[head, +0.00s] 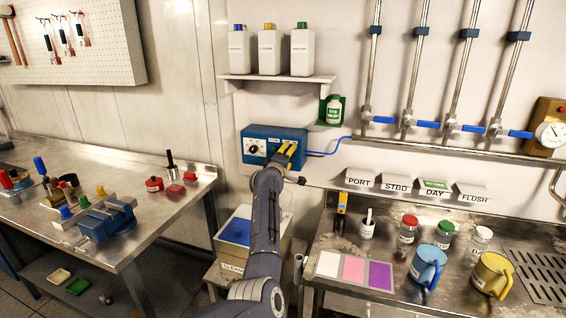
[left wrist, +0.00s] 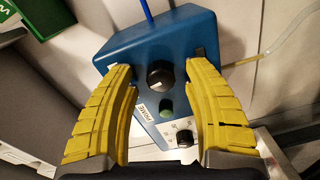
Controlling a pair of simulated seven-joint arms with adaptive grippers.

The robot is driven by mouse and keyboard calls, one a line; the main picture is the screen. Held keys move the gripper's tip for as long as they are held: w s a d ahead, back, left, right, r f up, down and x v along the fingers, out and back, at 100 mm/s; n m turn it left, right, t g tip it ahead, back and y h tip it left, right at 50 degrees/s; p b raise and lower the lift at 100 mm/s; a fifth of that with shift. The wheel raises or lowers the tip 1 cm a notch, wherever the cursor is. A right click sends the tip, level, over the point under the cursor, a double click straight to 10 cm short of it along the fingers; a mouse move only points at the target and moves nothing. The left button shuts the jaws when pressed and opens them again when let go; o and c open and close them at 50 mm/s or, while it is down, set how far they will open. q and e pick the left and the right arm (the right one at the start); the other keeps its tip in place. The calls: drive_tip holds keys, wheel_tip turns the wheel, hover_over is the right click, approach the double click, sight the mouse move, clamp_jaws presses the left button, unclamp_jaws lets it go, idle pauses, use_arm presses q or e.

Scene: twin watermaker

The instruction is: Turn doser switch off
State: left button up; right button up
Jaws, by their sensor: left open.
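The blue doser box (head: 259,134) hangs on the wall under the shelf. In the left wrist view the box (left wrist: 188,28) carries a large black knob (left wrist: 160,74) with a pale pointer line. Below are a green button (left wrist: 166,108) beside a PRIME label, and a smaller black knob (left wrist: 184,138) on a white marked plate. Which control is the switch I cannot tell. My left gripper (head: 287,150) is at the box's right part, hiding it in the head view. Its yellow fingers (left wrist: 160,70) are open, one on each side of the large knob, apart from it.
A blue tube (head: 322,154) leaves the box's right side. The shelf (head: 277,80) with several bottles is above, an eye wash bottle (head: 334,110) to the right. A bin labelled CLEAN (head: 232,266) stands below. The right bench (head: 320,297) holds jars and jugs.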

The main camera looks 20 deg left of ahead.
use_arm(q)
drive_tip(key=s, duration=1.1)
drive_tip(key=shift+s+r, duration=0.2)
drive_tip(key=shift+s, duration=0.15)
drive_tip(key=shift+f, duration=0.1)
drive_tip(key=s+m, duration=0.6)
drive_tip(key=m, duration=0.9)
drive_tip(key=w, duration=1.7)
drive_tip(key=shift+w+f, duration=0.3)
